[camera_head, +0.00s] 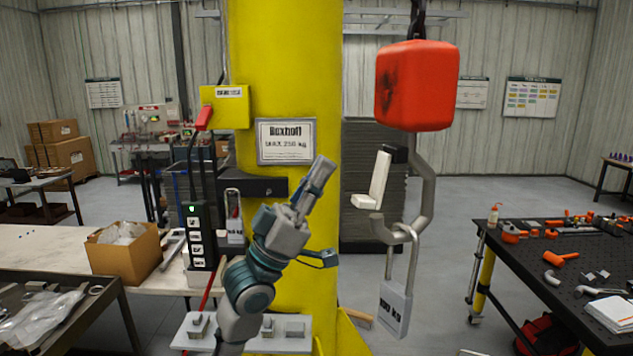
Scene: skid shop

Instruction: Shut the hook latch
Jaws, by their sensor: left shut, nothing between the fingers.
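The crane hook (427,190) is grey and hangs below a red block (417,85). Its white latch (379,183) is joined near a black piece at the top and slants down to the left. The latch's lower end lies just above and left of the hook's tip (377,224); I cannot tell if they touch. My right gripper is not in view.
A yellow column (285,60) with a load sign (286,141) stands behind my left arm. A black pendant control (199,236) hangs at left. A cardboard box (124,254) is on the left bench. A black tool table (560,270) stands at right. Space around the hook looks clear.

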